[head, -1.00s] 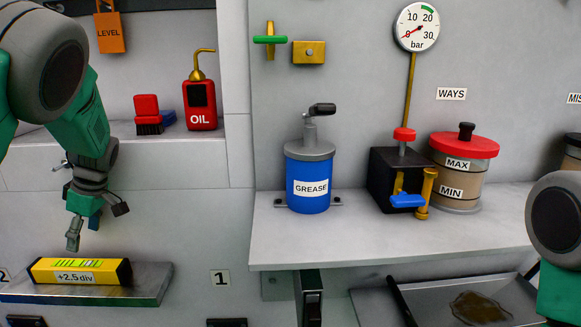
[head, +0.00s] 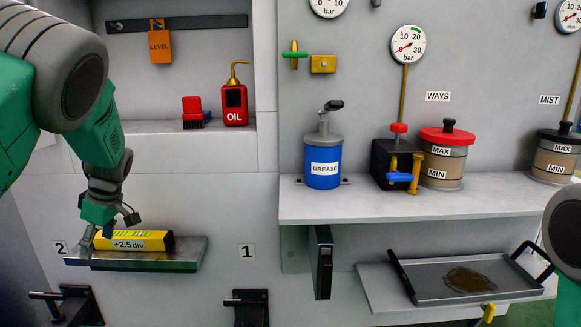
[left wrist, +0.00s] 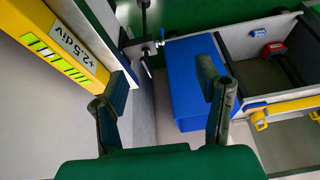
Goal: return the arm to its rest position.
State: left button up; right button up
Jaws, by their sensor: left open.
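My left arm comes in from the left in the head view. Its gripper (head: 107,228) is open and empty, in front of the left end of the yellow level (head: 134,241) marked +2.5 div. The level lies on a grey metal shelf plate (head: 190,254). In the left wrist view the open fingers (left wrist: 163,95) stand apart with nothing between them, and the level (left wrist: 55,45) is at upper left, apart from the fingers. Part of my right arm shows at the right edge of the head view; its gripper is out of the frame.
A grease can (head: 323,160) and a black pump block (head: 392,165) stand on the shelf. A metal tray (head: 460,283) with a brown puddle is below. An oil can (head: 234,103) sits in the niche. In the left wrist view a blue box (left wrist: 190,85) lies beyond the fingers.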

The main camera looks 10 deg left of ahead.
pick_arm(q)
jog(key=s+d+f+m, duration=0.4)
jog(key=f, duration=0.4)
jog(key=s+d+f+m+h, duration=0.1)
jog(key=s+d+f+m, duration=0.3)
jog(key=f, duration=0.3)
jog(key=s+d+f+m, duration=0.3)
jog(key=s+d+f, duration=0.15)
jog(key=f, duration=0.35)
jog(key=s+d+f+m+h, duration=0.1)
jog(key=s+d+m, duration=0.3)
jog(key=s, duration=0.5)
jog(key=s+d+f+m+t+h+p, duration=0.1)
jog(key=s+d+f+m+h, duration=0.1)
jog(key=s+d+m, duration=0.3)
jog(key=s+d, duration=0.4)
jog(key=s, duration=0.1)
jog(key=shift+s+m+t, duration=0.2)
jog(key=shift+m+t, duration=0.1)
pick_arm(e)
jog(key=shift+w+a+r, duration=0.15)
jog(key=shift+w+r, duration=0.15)
jog(key=shift+r, duration=0.3)
pick_arm(q)
jog(key=shift+w+f, duration=0.1)
jog(key=shift+w, duration=0.05)
